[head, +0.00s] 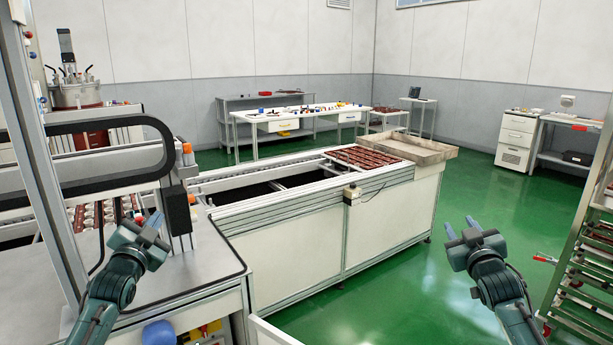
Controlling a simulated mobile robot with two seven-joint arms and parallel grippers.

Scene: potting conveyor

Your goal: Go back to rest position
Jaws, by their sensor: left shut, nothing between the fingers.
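My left gripper (156,229) is at the lower left, above the grey machine table, with its fingers shut and nothing held. My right gripper (459,223) is at the lower right, over the open green floor. Its two fingertips point up and away from me and stand apart, with nothing between them. Neither gripper appears to touch anything.
A white conveyor (290,235) stands between my arms, with brown trays (362,157) and a shallow bin (425,150) at its far end. The machine table (210,265) is close at left. A metal rack (590,240) stands at right. Green floor (400,300) is clear between.

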